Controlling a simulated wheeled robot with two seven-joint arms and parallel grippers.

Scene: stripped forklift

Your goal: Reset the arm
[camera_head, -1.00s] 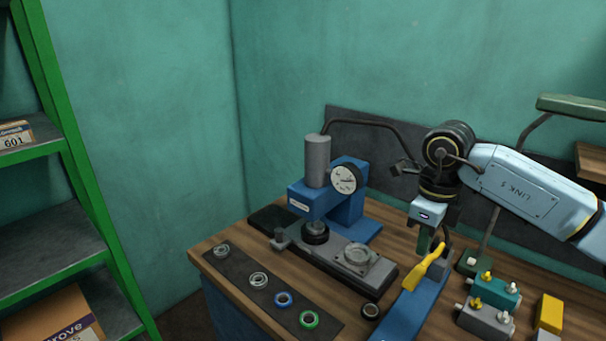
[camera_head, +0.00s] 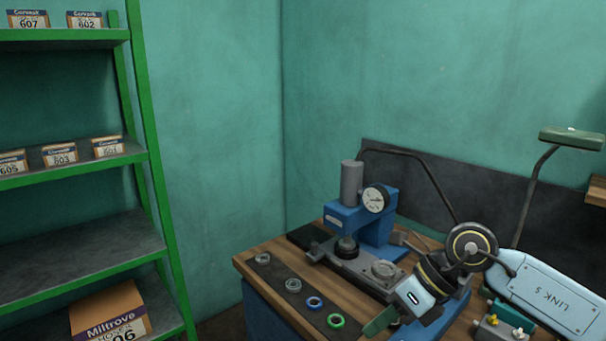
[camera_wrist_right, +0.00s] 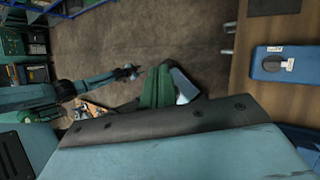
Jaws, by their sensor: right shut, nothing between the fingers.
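My right arm (camera_head: 545,295) comes in from the right in the head view, folded over the workbench. My right gripper (camera_head: 380,321) points down and left at the bench's front edge, with its green fingers together and nothing between them. In the wrist view the green fingers (camera_wrist_right: 163,86) show closed over the floor. What looks like my left arm shows at the left of the wrist view, with its small dark gripper (camera_wrist_right: 128,73) too small to read. The left arm is outside the head view.
A blue press (camera_head: 368,225) with a dial stands on the wooden bench (camera_head: 265,275). Several rings lie on a dark strip (camera_head: 300,294). Switch boxes (camera_head: 497,326) lie under my right arm. A green lamp (camera_head: 570,138) stands behind. A green shelf (camera_head: 70,165) with boxes is at left.

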